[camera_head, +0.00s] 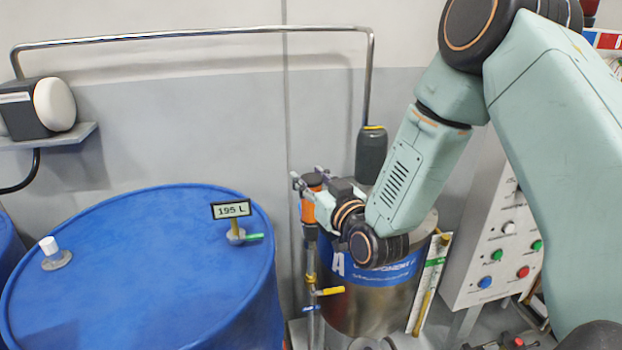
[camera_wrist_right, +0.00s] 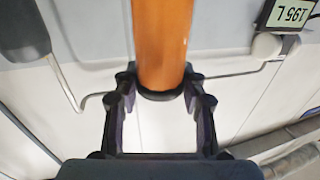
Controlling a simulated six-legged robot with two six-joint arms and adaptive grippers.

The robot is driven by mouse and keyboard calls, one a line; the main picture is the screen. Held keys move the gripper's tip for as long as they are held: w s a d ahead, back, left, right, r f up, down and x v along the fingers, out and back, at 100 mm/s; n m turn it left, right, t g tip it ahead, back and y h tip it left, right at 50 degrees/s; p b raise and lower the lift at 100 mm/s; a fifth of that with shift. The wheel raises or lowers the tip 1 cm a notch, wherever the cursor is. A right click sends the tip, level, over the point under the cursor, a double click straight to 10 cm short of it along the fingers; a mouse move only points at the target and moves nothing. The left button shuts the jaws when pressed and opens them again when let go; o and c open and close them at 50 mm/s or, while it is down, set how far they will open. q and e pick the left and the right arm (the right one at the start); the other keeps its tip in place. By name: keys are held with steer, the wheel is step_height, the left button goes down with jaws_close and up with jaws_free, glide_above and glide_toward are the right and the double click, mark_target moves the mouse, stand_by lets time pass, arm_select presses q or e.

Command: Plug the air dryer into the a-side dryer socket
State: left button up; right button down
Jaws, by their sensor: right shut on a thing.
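My right gripper (camera_head: 311,192) is at the left side of the metal tank marked A (camera_head: 370,310). It is shut on the air dryer (camera_head: 309,212), an orange cylinder, partly hidden by the fingers. In the right wrist view the orange dryer (camera_wrist_right: 163,40) stands between the two dark fingers (camera_wrist_right: 160,88), with a black end near them. In the head view the dryer is upright, in line above a vertical pipe (camera_head: 311,262) beside the tank. I cannot tell whether it touches the pipe, and no socket is clearly seen. My left gripper is not in view.
A big blue drum (camera_head: 130,270) with a "195 L" display (camera_head: 231,209) stands at left. Yellow and blue valve handles (camera_head: 330,291) stick out by the pipe. A dark grey cylinder (camera_head: 371,155) rises behind the tank. A control panel (camera_head: 505,250) with buttons stands at right.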

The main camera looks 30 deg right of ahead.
steer(key=shift+f, duration=0.35)
steer(key=c, duration=0.7)
jaws_free()
steer(key=shift+s, duration=6.1)
steer(key=shift+w, duration=0.15)
